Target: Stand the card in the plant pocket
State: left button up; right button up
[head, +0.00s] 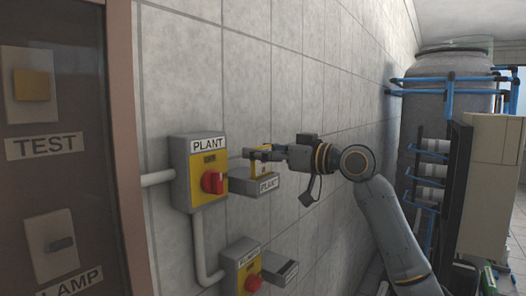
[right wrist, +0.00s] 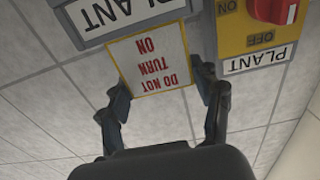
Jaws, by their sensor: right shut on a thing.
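The card (right wrist: 148,58) is white with a yellow border and red "DO NOT TURN ON" lettering, upside down in the right wrist view. My right gripper (right wrist: 163,90) is shut on it, with a finger at each side edge. In the head view the card (head: 260,163) shows small and partly hidden by my right gripper (head: 258,154). The grey plant pocket (head: 255,187), labelled PLANT, is on the wall directly below the card; it also shows in the right wrist view (right wrist: 92,34). The card's lower edge meets the pocket's rim; I cannot tell how far it is inside. My left gripper is out of view.
The yellow and grey PLANT switch box (head: 188,185) with a red knob is just left of the pocket. A second switch box (head: 240,268) and pocket (head: 283,272) are below. A brown-framed panel (head: 122,150) stands at left; a large tank (head: 445,120) with blue pipes is at right.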

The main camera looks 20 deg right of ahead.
jog(key=o, duration=1.1)
jog(key=shift+f, duration=0.1)
jog(key=b+v, duration=0.4)
jog(key=v, duration=0.8)
jog(key=shift+b, duration=0.35)
